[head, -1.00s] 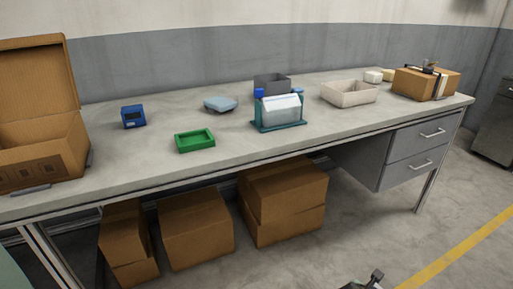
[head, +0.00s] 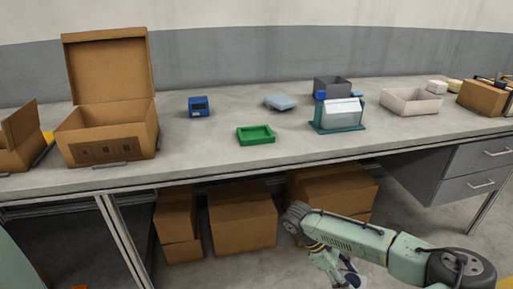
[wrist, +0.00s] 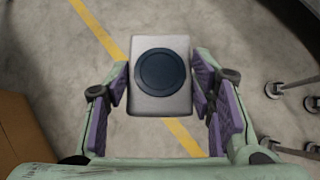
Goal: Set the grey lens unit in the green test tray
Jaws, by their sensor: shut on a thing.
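The grey lens unit (wrist: 143,101), a grey block with a round dark blue lens, sits between the purple-padded fingers of my gripper (wrist: 161,90) in the wrist view. My gripper is shut on it, and the floor shows beneath. The green test tray (head: 256,135) lies on the bench near its front edge in the head view and looks empty. My arm is low in front of the bench, below and to the right of the tray. In the head view the lens unit is not clearly visible.
The bench (head: 200,158) also holds a blue device (head: 199,107), a pale blue item (head: 281,103), a teal stand (head: 337,116), a grey bin (head: 331,88), a beige tray (head: 410,101) and an open cardboard box (head: 107,135). Bench surface around the green tray is clear. Cardboard boxes (head: 243,217) stand underneath.

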